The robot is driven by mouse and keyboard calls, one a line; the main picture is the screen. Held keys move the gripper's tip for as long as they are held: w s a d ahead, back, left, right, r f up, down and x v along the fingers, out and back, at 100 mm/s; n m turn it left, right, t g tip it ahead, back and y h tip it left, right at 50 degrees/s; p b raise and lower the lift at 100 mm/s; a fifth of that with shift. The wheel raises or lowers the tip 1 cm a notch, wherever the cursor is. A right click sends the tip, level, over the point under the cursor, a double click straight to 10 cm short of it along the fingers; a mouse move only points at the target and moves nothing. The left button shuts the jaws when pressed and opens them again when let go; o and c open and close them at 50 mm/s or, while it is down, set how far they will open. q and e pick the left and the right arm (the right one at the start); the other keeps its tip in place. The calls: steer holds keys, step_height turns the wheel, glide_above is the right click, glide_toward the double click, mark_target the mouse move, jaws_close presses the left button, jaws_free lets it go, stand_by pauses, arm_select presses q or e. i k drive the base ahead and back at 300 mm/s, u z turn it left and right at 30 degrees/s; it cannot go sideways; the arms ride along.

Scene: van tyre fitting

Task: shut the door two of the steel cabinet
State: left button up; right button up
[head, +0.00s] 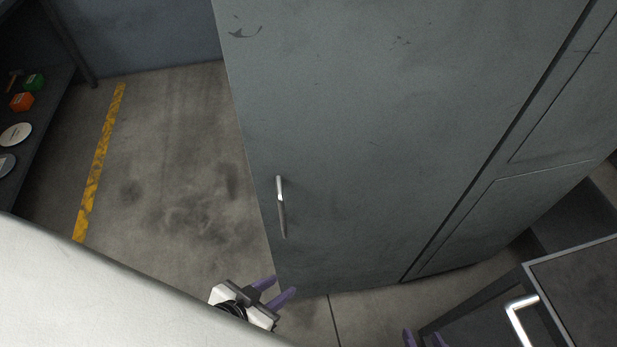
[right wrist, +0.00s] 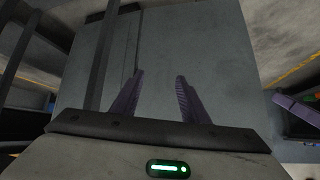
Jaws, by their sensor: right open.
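A tall grey steel cabinet door (head: 350,130) fills the middle of the head view, with a slim metal handle (head: 281,207) near its left edge. A dark gap runs along its right side, beside another grey panel (head: 520,205) of the steel cabinet. The door appears swung out; I cannot read any door number. My left gripper (head: 279,288) is open and empty, just below the door's lower left corner and under the handle. My right gripper (head: 425,341) shows only its fingertips at the bottom edge; in the right wrist view (right wrist: 158,92) it is open and empty, facing a grey surface.
A dark unit with a bright handle (head: 522,318) stands at the lower right. A dark shelf (head: 43,105) with small coloured boxes and discs stands at the far left. Between it and the door lies open concrete floor (head: 175,170) with a yellow line (head: 98,165).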

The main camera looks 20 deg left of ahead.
mark_target(364, 125)
steer(key=u, duration=0.1)
steer(key=k, duration=1)
steer(key=u, duration=0.9)
steer(key=i, duration=0.4)
steer(key=u, duration=0.05)
